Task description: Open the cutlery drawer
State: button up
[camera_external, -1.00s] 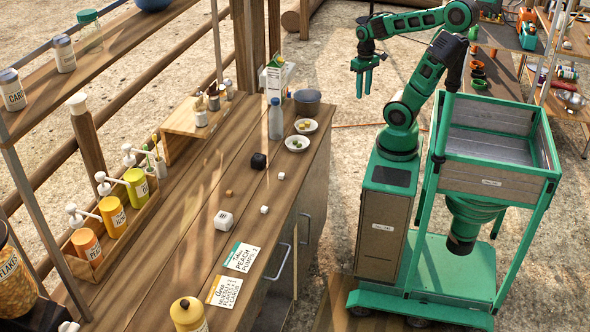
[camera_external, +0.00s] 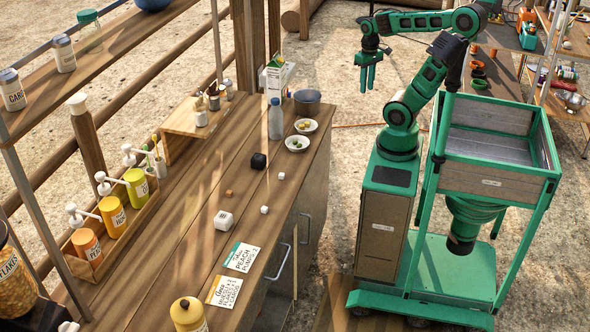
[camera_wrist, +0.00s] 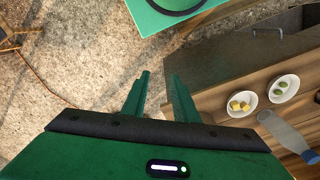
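My gripper (camera_external: 367,89) hangs fingers down in free air, beyond the far right end of the wooden counter (camera_external: 195,235). Its two green fingers stand apart and hold nothing, as the wrist view (camera_wrist: 160,76) shows. The counter's front has light pull handles, one near handle (camera_external: 279,262) and another farther along (camera_external: 306,229). The front is seen at a steep angle, and I cannot tell which panel is the cutlery drawer. In the wrist view a grey front panel (camera_wrist: 235,60) with a handle (camera_wrist: 268,31) shows at upper right. My gripper is well apart from all the handles.
A bottle (camera_external: 275,120), a pot (camera_external: 307,102) and two small plates (camera_external: 297,143) stand at the counter's far end. Small cubes and two cards lie nearer. Bare ground is free between counter and my base. Another table (camera_external: 505,75) stands at upper right.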

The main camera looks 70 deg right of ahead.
jog(key=w+a+r+n, duration=0.3)
jog(key=w+a+r, duration=0.15)
jog(key=w, duration=0.45)
jog(key=w+a+r+n, duration=0.3)
jog(key=w+a+r, duration=0.15)
jog(key=w, duration=0.45)
jog(key=w+a+n, duration=0.4)
jog(key=w+a, duration=0.2)
jog(key=a, duration=0.7)
jog(key=w+a+n, duration=0.4)
jog(key=w+a, duration=0.1)
jog(key=a, duration=0.8)
jog(key=s+a+f+n+t, duration=0.1)
jog(key=s+a+n, duration=0.1)
jog(key=a, duration=0.9)
jog(key=s+a+n, duration=0.2)
jog(key=a+n, duration=0.1)
jog(key=a, duration=0.7)
jog(key=s+a+f+n+t, duration=0.1)
jog(key=s+a+f+n, duration=0.2)
jog(key=s+a, duration=0.65)
jog(key=s+a+f+n, duration=0.2)
jog(key=s+a, duration=0.5)
jog(key=a, duration=0.6)
notch_tip(320, 180, down, 24)
jog(key=w, duration=0.1)
jog(key=shift+w+a+n, duration=0.3)
jog(key=shift+w+a, duration=0.05)
